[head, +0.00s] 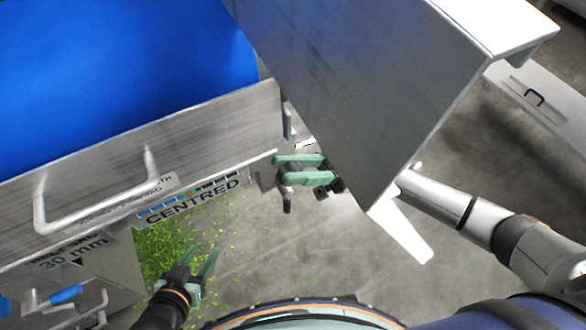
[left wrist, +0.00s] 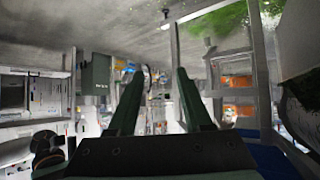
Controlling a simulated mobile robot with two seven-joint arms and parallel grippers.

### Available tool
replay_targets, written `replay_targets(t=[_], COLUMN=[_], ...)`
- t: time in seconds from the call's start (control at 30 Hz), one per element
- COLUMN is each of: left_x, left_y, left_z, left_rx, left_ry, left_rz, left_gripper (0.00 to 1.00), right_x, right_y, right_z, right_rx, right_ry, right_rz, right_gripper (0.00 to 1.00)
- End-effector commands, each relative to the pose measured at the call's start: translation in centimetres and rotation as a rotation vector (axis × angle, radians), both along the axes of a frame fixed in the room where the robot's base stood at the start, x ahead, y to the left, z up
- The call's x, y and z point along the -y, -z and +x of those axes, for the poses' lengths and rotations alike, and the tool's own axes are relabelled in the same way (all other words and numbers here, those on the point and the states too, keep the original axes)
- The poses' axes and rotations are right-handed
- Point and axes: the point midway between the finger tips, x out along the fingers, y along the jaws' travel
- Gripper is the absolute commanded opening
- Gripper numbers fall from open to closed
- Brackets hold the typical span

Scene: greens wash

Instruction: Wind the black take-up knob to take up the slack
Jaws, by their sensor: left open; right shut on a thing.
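The black take-up knob (head: 287,203) shows in the head view as a small dark piece by the end of the metal frame, with a short stub hanging down. My right gripper (head: 279,170), with green fingers pointing left, is shut on it; the fingers hide part of the knob. My right arm comes in from behind the big steel housing. My left gripper (head: 211,262) is open and empty, low over the floor below the frame. Its two spread fingers also show in the left wrist view (left wrist: 156,72), with nothing between them.
A blue belt (head: 110,70) lies behind a steel side plate with a bar handle (head: 95,205). A "CENTRED" gauge (head: 192,205) and a "30 mm" label (head: 72,255) sit below. The steel housing (head: 370,90) fills the upper middle. Green shreds (head: 160,245) litter the floor.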

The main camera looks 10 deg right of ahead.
Motion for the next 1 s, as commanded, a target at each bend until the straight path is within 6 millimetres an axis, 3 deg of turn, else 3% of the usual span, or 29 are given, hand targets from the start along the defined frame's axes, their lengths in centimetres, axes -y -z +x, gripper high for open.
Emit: replay_targets(t=[0.2,0.53,0.57,0.6,0.8,1.0], left_x=[0.1,0.16,0.17,0.17,0.17,0.18], left_y=[-1.04,-1.13,-1.13,-1.14,-1.12,-1.11], left_z=[0.88,0.94,0.93,0.94,0.94,0.93], left_rx=[0.053,0.057,0.057,0.057,0.056,0.056], left_ry=[0.002,0.003,0.003,0.003,0.002,0.003], left_rz=[-0.004,-0.004,-0.004,-0.004,-0.005,-0.005], left_gripper=[0.5,0.5,0.5,0.5,0.5,0.5], right_x=[0.04,0.05,0.05,0.04,0.03,0.01], right_y=[0.06,0.03,0.03,0.02,0.02,0.01], right_z=[0.02,0.03,0.03,0.02,0.02,0.01], right_rx=[-0.005,-0.006,-0.006,-0.006,-0.006,-0.006], right_ry=[0.001,0.001,0.001,0.001,0.001,0.0], right_rz=[0.017,0.017,0.017,0.017,0.017,0.017], right_gripper=[0.0,0.0,0.29,0.33,0.56,0.57])
